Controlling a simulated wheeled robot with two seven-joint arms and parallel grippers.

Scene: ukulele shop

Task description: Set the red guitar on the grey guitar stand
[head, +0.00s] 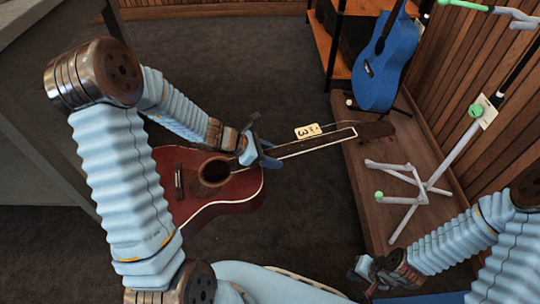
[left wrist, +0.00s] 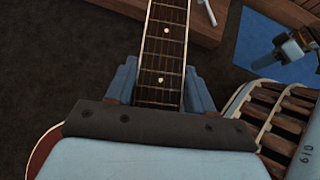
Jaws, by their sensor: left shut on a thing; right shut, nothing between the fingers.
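The red guitar (head: 225,195) is held above the dark floor, its body at the left and its neck pointing right toward the wooden platform. My left gripper (head: 266,155) is shut on the neck near the body; the left wrist view shows the fretboard (left wrist: 162,60) between its fingers (left wrist: 160,85). My left forearm hides part of the body. The grey guitar stand (head: 412,185) stands on the platform right of the headstock, with splayed legs, a slanted pole and green-tipped ends. It holds no guitar. My right gripper (head: 360,272) is shut and empty, low in front of the platform.
A blue guitar (head: 385,65) leans on a dark stand at the back of the wooden platform (head: 365,190). A shelf (head: 345,10) is behind it, and a slatted wood wall (head: 450,65) bounds the right. A grey counter (head: 35,120) is at left. A tag numbered 3 (head: 307,131) lies by the neck.

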